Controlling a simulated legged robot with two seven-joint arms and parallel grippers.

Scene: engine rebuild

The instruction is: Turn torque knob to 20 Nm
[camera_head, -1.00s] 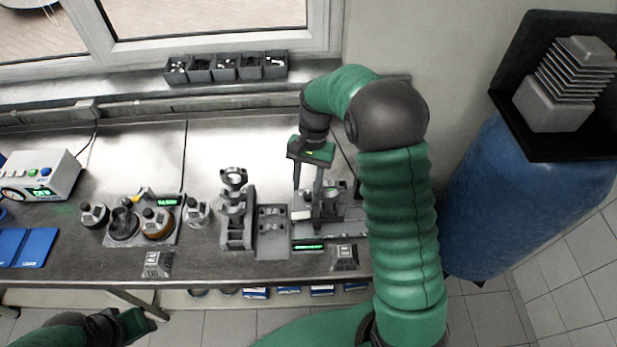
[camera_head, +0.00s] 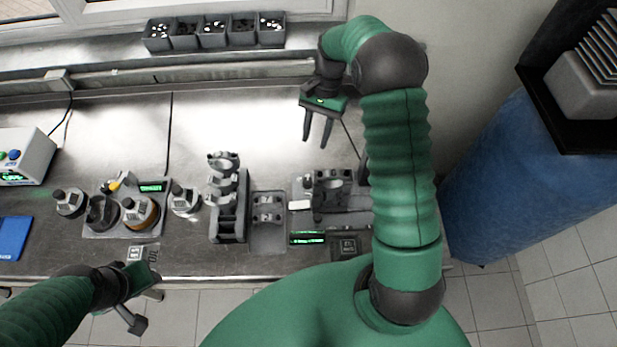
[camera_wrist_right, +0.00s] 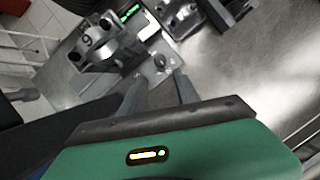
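A white control box (camera_head: 22,157) with a green lit display and coloured buttons stands at the left edge of the head view, partly cut off. No torque knob can be made out clearly on it, and the display is too small to read. My right gripper (camera_head: 317,143) is open and empty above the bench, behind the grey fixture (camera_head: 331,190) on the right. In the right wrist view its two fingers (camera_wrist_right: 160,85) are apart with nothing between them. My left gripper (camera_head: 140,300) is low at the front left, off the bench edge; its opening is unclear.
A tray (camera_head: 97,221) holds round parts and a small green display. A grey stand (camera_head: 229,220) with ring-shaped parts is mid-bench. A second green display (camera_head: 307,238) sits by the right fixture. Dark bins (camera_head: 214,32) line the sill. A blue drum (camera_head: 525,185) stands right.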

